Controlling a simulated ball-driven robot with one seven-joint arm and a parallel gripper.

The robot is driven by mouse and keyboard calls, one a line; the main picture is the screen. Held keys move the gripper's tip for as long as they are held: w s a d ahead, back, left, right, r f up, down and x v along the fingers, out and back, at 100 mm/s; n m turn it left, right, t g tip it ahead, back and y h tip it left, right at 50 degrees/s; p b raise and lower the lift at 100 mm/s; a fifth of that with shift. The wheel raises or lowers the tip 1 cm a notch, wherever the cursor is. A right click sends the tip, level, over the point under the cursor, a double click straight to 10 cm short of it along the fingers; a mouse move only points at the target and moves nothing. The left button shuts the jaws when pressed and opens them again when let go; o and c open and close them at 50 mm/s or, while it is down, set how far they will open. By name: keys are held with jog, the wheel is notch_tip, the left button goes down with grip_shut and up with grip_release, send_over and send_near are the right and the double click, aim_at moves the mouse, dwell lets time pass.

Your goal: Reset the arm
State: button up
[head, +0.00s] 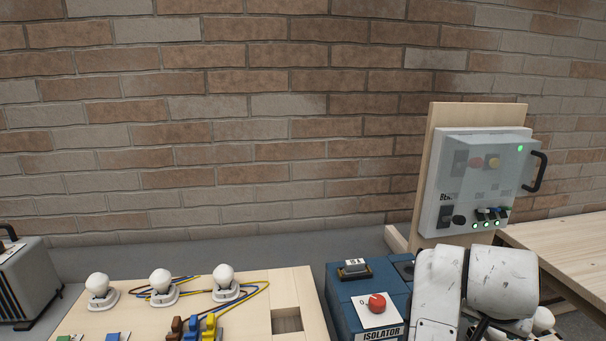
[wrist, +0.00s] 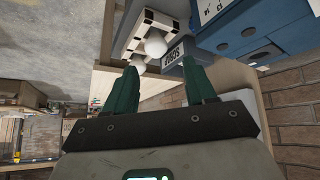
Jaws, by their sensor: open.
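My arm's white, scuffed links (head: 470,285) show at the lower right of the head view, in front of the right end of the blue isolator box (head: 347,291). My gripper is not clearly visible there. In the wrist view my gripper (wrist: 160,88) has two dark green fingers standing well apart, with nothing between them. The wrist picture is tilted. Beyond the fingertips hang a white bulb (wrist: 156,45) and a checkered black-and-white piece (wrist: 158,22). I cannot tell how far they are from the fingers.
A wooden board (head: 262,309) with several white bulbs stands left of the isolator box. A grey control panel (head: 473,188) with green lights is on an upright wooden board. A grey case (head: 30,283) is at far left. A wooden bench (head: 565,240) is at right, a brick wall (head: 200,130) behind.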

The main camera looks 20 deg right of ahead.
jog(key=s+a+f+n+y, duration=0.2)
jog(key=s+a+f+n, duration=0.25)
jog(key=f, duration=0.55)
jog(key=s+a+f+n+y, duration=0.25)
jog(key=a+f+n, duration=0.35)
jog(key=f, duration=0.4)
jog(key=s+a+f+n+g+y, duration=0.1)
jog(key=s+a+f+n+y, duration=0.1)
jog(key=s+a+f, duration=0.4)
jog(key=s+a, duration=0.2)
jog(key=a, duration=0.1)
jog(key=shift+a, duration=0.15)
jog(key=shift+n, duration=0.25)
dwell(0.4)
